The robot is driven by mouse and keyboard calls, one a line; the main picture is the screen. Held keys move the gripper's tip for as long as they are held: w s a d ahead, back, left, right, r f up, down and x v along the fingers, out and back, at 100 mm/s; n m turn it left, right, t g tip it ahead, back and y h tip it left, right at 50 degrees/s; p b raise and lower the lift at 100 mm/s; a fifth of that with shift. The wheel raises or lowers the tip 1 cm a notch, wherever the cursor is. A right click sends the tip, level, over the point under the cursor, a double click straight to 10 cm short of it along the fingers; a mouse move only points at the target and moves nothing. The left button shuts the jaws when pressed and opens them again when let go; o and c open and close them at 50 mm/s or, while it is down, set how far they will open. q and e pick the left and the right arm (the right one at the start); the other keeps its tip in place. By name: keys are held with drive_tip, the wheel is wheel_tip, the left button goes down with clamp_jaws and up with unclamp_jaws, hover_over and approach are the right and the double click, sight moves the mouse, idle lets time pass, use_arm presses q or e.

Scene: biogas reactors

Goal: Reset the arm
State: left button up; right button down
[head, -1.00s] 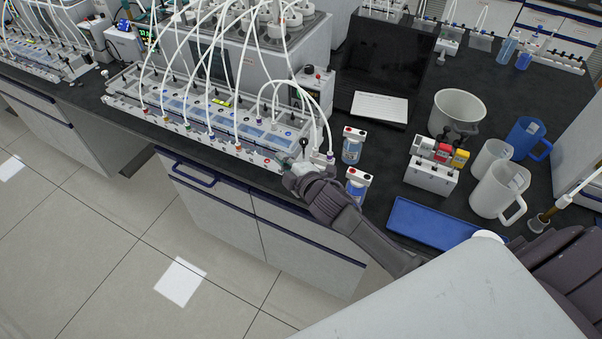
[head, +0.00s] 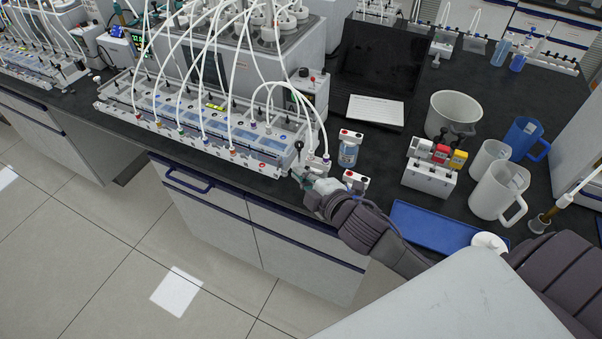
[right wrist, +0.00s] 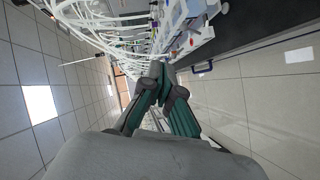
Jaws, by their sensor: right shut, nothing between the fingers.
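My right arm comes in from the lower right in the head view. Its gripper (head: 304,178) is by the bench's front edge, close to the right end of the reactor rack (head: 265,168). In the right wrist view the gripper's fingers (right wrist: 158,72) meet at the tips with nothing between them. I cannot tell whether the gripper touches the rack. My left gripper is not in view.
Two small bottles, one (head: 348,150) behind the other (head: 354,182), stand close to the right gripper. A blue tray (head: 432,228), a valve block (head: 430,178), a grey pot (head: 453,115) and white jugs (head: 497,192) stand farther right. White tubes arch over the rack. Open floor lies in front.

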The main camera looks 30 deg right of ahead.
drive_tip(key=shift+s, duration=0.15)
drive_tip(key=s+a+f+m+g+h, duration=0.1)
drive_tip(key=s+f+m+g, duration=0.25)
drive_tip(key=s, duration=0.45)
drive_tip(key=s+a+f+m+g, duration=0.1)
drive_tip(key=s+f+m+g, duration=0.3)
drive_tip(key=s, duration=0.4)
drive_tip(key=s+f+m+g+h, duration=0.1)
drive_tip(key=s+f+m+g, duration=0.1)
drive_tip(key=s+m+g, duration=0.35)
drive_tip(key=s+f+b, duration=0.3)
drive_tip(key=f, duration=2.6)
drive_tip(key=s+d+f+g+b, duration=0.1)
drive_tip(key=s+d+f+b, duration=0.1)
drive_tip(key=s+f, duration=1.5)
wheel_tip(320, 180, down, 2)
drive_tip(key=shift+d+b, duration=0.25)
drive_tip(key=shift+b, duration=0.15)
